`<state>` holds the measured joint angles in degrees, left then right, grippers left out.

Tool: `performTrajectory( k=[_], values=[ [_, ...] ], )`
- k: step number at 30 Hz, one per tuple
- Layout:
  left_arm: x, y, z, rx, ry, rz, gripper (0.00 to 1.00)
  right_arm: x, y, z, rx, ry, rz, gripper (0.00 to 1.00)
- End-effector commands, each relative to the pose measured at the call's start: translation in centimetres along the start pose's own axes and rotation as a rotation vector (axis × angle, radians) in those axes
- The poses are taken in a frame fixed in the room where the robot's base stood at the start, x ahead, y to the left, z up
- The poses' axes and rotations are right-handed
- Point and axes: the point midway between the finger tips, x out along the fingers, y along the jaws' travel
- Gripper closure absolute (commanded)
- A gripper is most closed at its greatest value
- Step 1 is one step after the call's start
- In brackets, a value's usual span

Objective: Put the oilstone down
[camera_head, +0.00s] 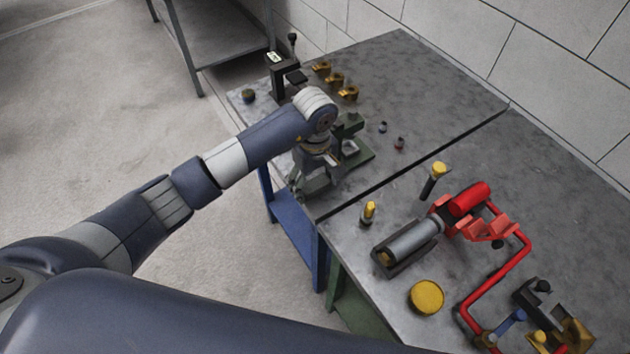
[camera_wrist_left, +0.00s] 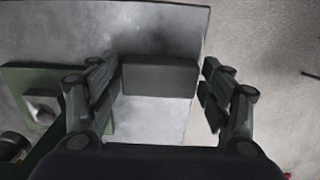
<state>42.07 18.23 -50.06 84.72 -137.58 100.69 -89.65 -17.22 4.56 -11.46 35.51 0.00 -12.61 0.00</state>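The oilstone (camera_wrist_left: 160,76) is a dark grey rectangular block in the left wrist view. My left gripper (camera_wrist_left: 160,85) has one finger close against each end of it and looks shut on it. In the head view my left gripper (camera_head: 308,188) points down at the front edge of the far workbench (camera_head: 430,85). The oilstone is not clear in that view, hidden at the gripper. I cannot tell whether it touches the bench top. My right gripper is not in view.
A green vise (camera_head: 358,152) stands right beside my left gripper. Brass parts (camera_head: 335,79) and a dark press (camera_head: 284,75) stand farther back. The near bench carries red piping (camera_head: 512,262), a grey cylinder (camera_head: 413,240) and a yellow disc (camera_head: 426,297). The far bench's right side is clear.

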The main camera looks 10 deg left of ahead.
Motion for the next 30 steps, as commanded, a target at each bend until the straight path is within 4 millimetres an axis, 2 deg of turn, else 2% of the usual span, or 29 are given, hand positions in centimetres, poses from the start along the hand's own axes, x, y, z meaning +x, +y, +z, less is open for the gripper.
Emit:
performTrajectory(
  k=[10, 14, 15, 30],
  values=[
    [-0.1, 0.0, 0.0, 0.0, 0.0, 0.0, 0.18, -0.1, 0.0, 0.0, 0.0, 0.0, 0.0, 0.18],
    [-0.6, 0.0, 0.0, 0.001, 0.0, 0.0, 0.18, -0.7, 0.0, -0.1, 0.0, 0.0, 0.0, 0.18],
    [-0.8, 0.1, -0.1, 0.001, 0.003, 0.003, 0.18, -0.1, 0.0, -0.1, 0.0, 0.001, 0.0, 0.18],
    [-10.5, 0.1, -0.1, 0.0, 0.004, 0.002, 0.18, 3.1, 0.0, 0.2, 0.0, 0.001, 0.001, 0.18]
  ],
)
